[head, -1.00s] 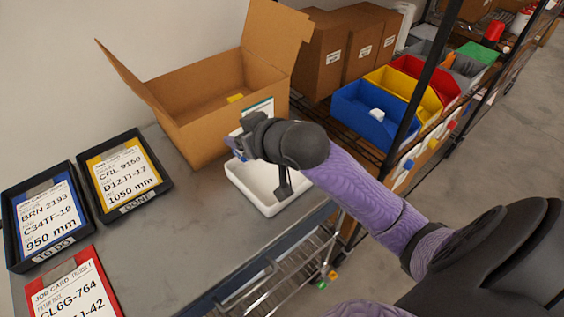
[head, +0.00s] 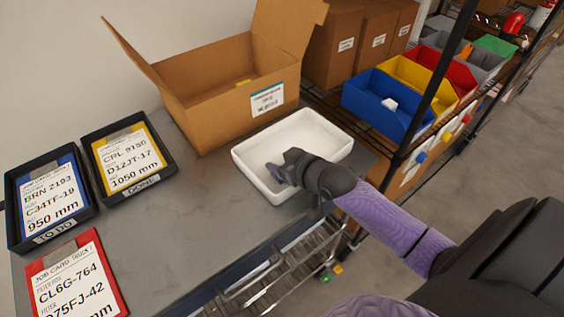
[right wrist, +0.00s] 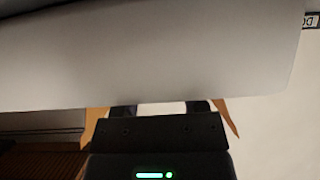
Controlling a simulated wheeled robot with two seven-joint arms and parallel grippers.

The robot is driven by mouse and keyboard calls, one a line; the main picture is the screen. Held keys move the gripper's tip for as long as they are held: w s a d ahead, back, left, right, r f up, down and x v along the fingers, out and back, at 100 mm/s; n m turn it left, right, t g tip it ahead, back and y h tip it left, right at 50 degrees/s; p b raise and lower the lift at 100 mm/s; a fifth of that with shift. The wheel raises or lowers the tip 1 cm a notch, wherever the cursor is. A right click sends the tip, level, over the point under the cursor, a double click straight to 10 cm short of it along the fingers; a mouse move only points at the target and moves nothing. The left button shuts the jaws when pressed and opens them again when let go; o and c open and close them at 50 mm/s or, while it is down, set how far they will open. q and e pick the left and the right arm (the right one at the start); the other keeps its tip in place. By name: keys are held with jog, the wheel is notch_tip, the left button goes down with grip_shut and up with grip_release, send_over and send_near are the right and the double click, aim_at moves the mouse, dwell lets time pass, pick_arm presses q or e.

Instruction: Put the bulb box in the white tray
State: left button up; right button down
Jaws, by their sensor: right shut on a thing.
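The white tray (head: 322,125) stands on the grey bench, in front of the open carton. My right gripper (head: 280,172) reaches over the tray's front rim, with its fingertips low inside the tray near its front left. In the right wrist view my two fingers (right wrist: 162,108) stand apart, with a small pale piece (right wrist: 160,107) between them. I take it for the bulb box, mostly hidden by the gripper. The tray's pale outer wall (right wrist: 150,60) fills much of that view. My left gripper is not in view.
The open carton (head: 215,110) stands behind the tray. Job card trays (head: 128,160) and a red card (head: 75,280) lie at the left. Blue, yellow and red bins (head: 385,103) sit on the rack at the right. The bench middle is clear.

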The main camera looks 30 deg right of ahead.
jog(key=shift+f, duration=0.1)
jog(key=shift+c, duration=0.7)
grip_release()
